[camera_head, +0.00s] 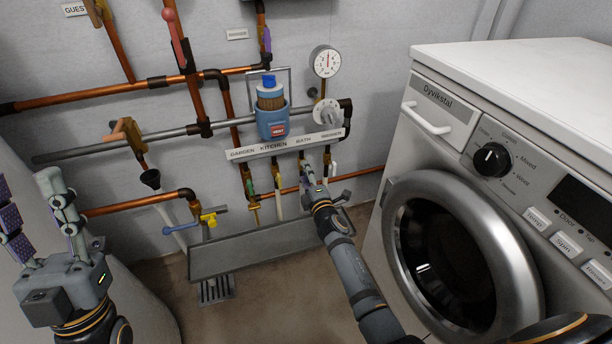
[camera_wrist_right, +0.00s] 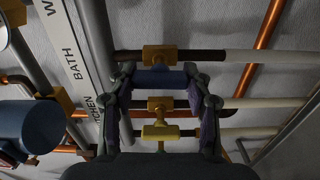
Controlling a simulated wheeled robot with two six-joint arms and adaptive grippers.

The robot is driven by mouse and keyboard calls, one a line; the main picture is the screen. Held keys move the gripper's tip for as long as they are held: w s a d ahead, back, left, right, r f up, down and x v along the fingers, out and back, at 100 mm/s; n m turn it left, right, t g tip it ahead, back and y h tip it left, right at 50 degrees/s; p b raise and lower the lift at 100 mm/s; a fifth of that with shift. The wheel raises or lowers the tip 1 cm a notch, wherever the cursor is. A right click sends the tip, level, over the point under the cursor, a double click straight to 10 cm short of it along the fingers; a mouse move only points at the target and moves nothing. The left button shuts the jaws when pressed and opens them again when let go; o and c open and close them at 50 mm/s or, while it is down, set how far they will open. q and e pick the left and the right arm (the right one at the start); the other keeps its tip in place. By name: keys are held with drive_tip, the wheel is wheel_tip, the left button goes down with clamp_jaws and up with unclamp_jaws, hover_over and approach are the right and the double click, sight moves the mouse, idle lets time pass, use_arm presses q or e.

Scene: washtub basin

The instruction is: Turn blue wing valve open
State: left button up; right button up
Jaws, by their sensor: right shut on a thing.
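A blue wing valve handle (camera_wrist_right: 160,77) sits on a brass valve body in the right wrist view, beside the BATH label. My right gripper (camera_wrist_right: 160,95) is shut on this handle, with a finger against each end. In the head view my right gripper (camera_head: 311,180) reaches under the labelled manifold (camera_head: 285,145) and mostly hides the handle. My left gripper (camera_head: 38,220) is open and empty at the far left, away from the pipes.
Other brass valves, one with a yellow handle (camera_wrist_right: 160,131), stand close beside the held one. A blue lever (camera_head: 180,228) is on a lower pipe at left. A grey trough (camera_head: 250,250) lies below. A washing machine (camera_head: 500,190) stands at the right.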

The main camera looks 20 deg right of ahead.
drive_tip(key=shift+n, duration=0.3)
drive_tip(key=o, duration=1.2)
drive_tip(key=s, duration=1.2)
drive_tip(key=shift+d, duration=0.15)
